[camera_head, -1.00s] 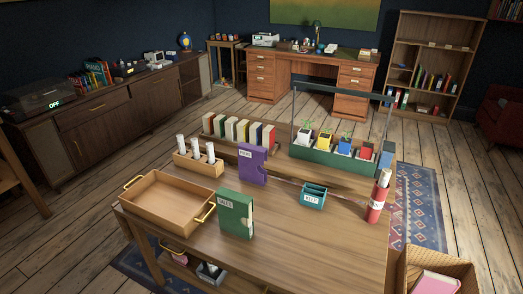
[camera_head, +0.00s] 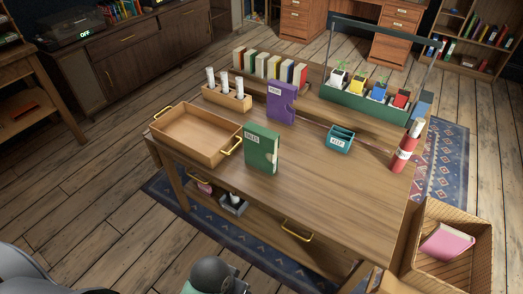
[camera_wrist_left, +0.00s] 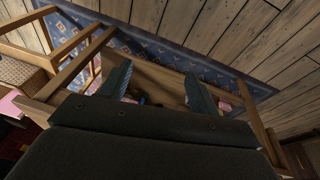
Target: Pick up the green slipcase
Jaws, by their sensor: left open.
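The green slipcase (camera_head: 262,149) stands upright on the wooden table, with a pale label on its front. It is just right of the empty wooden tray and left of the small teal box. My left gripper (camera_wrist_left: 155,88) shows in the left wrist view with its two fingers spread apart and nothing between them. It faces the table's lower shelf and the blue rug, and the slipcase cannot be made out there. Neither gripper's fingers show in the head view.
The wooden tray (camera_head: 196,134), purple slipcase (camera_head: 281,102), teal box (camera_head: 340,139) and red cylinder (camera_head: 407,147) share the tabletop. A green planter (camera_head: 365,104) stands behind. A wicker box (camera_head: 449,268) holding a pink book is at the right. The tabletop's front is clear.

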